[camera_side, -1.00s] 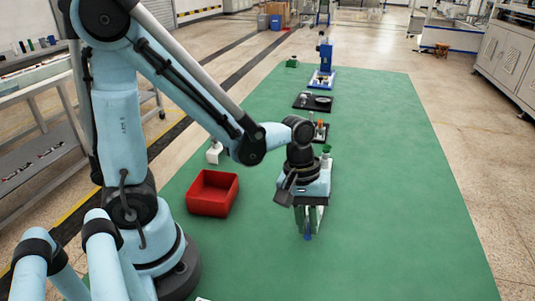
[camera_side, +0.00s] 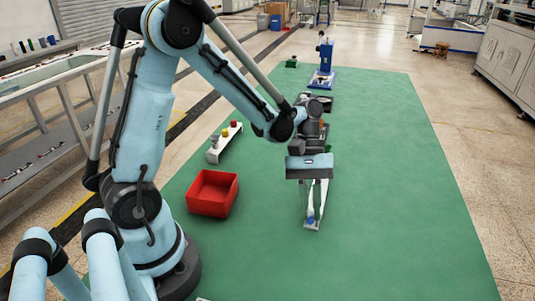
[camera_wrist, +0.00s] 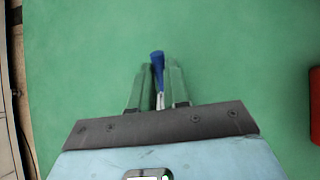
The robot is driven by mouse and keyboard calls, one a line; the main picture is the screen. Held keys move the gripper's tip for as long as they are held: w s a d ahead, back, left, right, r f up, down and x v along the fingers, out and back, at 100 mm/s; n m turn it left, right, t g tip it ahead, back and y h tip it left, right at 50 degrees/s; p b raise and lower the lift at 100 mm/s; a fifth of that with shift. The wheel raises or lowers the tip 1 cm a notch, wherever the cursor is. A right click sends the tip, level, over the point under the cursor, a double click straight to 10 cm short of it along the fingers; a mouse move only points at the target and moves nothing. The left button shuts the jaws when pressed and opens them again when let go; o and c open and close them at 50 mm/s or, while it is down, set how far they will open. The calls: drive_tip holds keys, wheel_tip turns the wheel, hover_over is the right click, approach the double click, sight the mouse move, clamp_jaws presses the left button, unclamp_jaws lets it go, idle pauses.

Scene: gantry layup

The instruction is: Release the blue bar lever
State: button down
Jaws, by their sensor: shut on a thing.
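The blue bar lever (camera_wrist: 158,66) stands between the two fingers of my gripper (camera_wrist: 153,92) in the wrist view, with a pale metal part below its blue end. My gripper is shut on it. In the side view my gripper (camera_side: 314,208) points down over the green mat, and the lever's blue part (camera_side: 310,219) shows at the fingertips. I cannot tell whether the fingertips or the lever touch the mat. The rest of the lever is hidden by the fingers.
A red open bin (camera_side: 212,208) stands left of my gripper. Behind it is a white stand (camera_side: 222,147) with small coloured pieces. A blue machine (camera_side: 325,56) stands farther back. The green mat (camera_side: 400,210) is clear on the right.

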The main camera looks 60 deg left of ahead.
idle(0.3)
drive_tip(key=c, duration=1.1)
unclamp_jaws()
drive_tip(key=shift+r, duration=0.1)
drive_tip(key=v, duration=1.2)
